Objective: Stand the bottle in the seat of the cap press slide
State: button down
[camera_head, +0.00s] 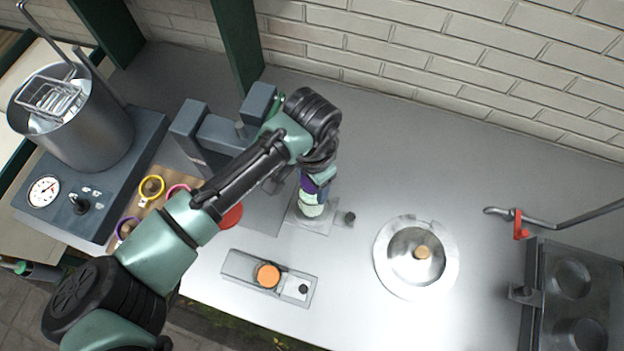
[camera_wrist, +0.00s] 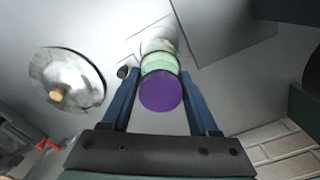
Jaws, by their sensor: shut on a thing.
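The bottle (camera_head: 311,210) is pale green and clear with a purple top, and it looks upright. My gripper (camera_head: 316,187) is shut on it from above. In the wrist view the purple top (camera_wrist: 161,92) lies between the two blue fingers of my gripper (camera_wrist: 160,78). The bottle's lower end is over a small light metal plate (camera_head: 322,228) with a black knob (camera_head: 350,217), which looks like the cap press slide. I cannot tell whether the bottle touches the plate. The seat is hidden by the bottle. The blue-grey press (camera_head: 190,130) stands behind my arm, partly hidden.
A flat fixture with an orange disc (camera_head: 268,275) lies in front. A round metal lid (camera_head: 402,262) with a wooden knob lies to the right. A red clip (camera_head: 520,225) hangs by a dark moulded tray (camera_head: 590,290). A metal pot (camera_head: 85,135) stands left. The back right counter is clear.

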jog(key=shift+f, duration=0.15)
jog(key=shift+f, duration=0.5)
dwell(0.8)
jog(key=shift+f, duration=0.2)
jog(key=shift+c, duration=0.3)
grip_release()
jog(key=shift+c, duration=0.2)
